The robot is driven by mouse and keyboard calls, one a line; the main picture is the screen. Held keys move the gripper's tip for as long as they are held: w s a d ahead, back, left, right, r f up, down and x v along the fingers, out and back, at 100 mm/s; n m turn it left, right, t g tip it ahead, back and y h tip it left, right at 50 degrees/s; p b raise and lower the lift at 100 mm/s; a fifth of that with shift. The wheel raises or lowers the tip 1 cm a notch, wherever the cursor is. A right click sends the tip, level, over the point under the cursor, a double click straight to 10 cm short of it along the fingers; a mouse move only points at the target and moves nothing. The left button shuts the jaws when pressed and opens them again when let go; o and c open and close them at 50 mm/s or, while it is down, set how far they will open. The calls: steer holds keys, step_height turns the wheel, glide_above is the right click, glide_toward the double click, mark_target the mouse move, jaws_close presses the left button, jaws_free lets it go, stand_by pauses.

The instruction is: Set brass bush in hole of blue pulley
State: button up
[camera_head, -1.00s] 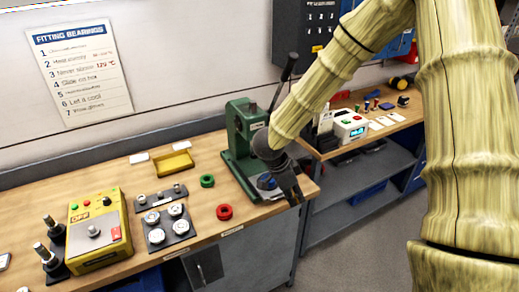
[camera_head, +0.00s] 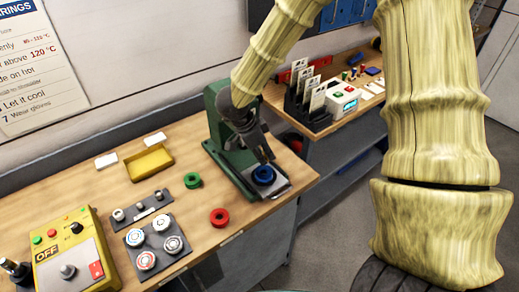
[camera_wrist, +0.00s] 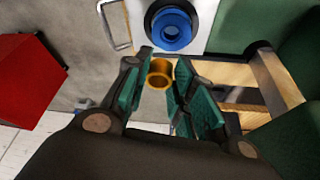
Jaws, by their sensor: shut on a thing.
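The blue pulley (camera_head: 263,174) lies flat on the metal base plate of the green press, its hole facing up. It also shows at the top of the wrist view (camera_wrist: 172,27), with a dark centre hole. My gripper (camera_head: 266,156) is just above and beside the pulley in the head view. In the wrist view its green-padded fingers are shut on the brass bush (camera_wrist: 160,74), a short gold ring. The bush is apart from the pulley in that picture, below it; the height between them is hard to tell. The bush cannot be made out in the head view.
The green press (camera_head: 214,120) stands close behind my gripper. A red ring (camera_head: 219,217) and green ring (camera_head: 192,180) lie left of it. A yellow tray (camera_head: 150,163) and yellow control box (camera_head: 70,255) are further left. The bench's right edge is near the plate.

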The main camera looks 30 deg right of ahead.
steer(key=shift+w+f+b, duration=0.4)
steer(key=shift+w+f, duration=0.45)
steer(key=shift+s+b, duration=0.35)
steer(key=shift+s, duration=0.3)
steer(key=shift+w+f+b, duration=0.3)
steer(key=shift+w+f, duration=0.05)
steer(key=shift+f, duration=0.15)
steer(key=shift+s, duration=0.2)
steer(key=shift+w+f+b, duration=0.1)
steer(key=shift+f+b, duration=0.25)
steer(key=shift+b, duration=0.1)
steer(key=shift+f, duration=0.15)
steer(key=shift+f+b, duration=1.05)
steer(key=shift+b, duration=0.35)
steer(key=shift+f, duration=0.45)
